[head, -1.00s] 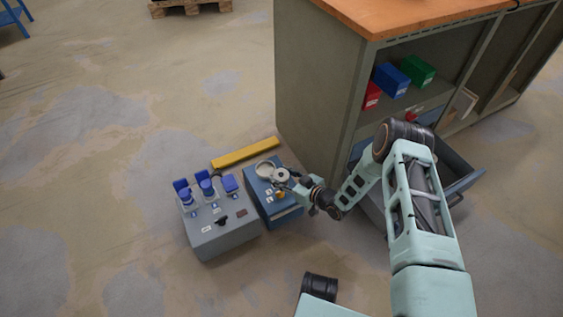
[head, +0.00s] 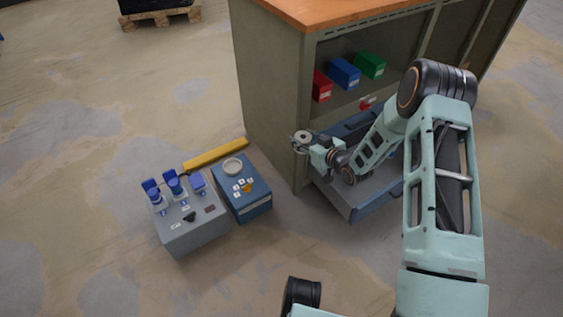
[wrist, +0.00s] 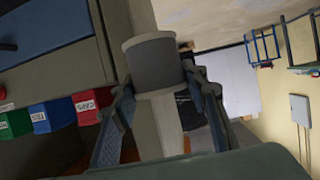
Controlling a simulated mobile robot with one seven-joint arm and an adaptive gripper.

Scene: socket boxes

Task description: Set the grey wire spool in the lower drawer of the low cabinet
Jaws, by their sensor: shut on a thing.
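The grey wire spool (head: 302,137) is held up beside the front left corner of the low cabinet (head: 268,95). My gripper (head: 309,147) is shut on it. In the wrist view the spool (wrist: 157,65) sits between the two fingers, its pale flange toward the top. A low drawer of the cabinet is pulled out, with a blue-grey front (head: 378,200) and a grey floor. My gripper and spool are at the drawer's left end, above its level. My forearm hides much of the drawer's inside.
A blue box (head: 240,190) with a round pale ring on top and a grey box (head: 188,225) with blue sockets stand on the floor at left. A yellow bar (head: 215,154) lies behind them. Red (head: 321,86), blue (head: 344,72) and green (head: 370,64) bins sit on the cabinet shelf.

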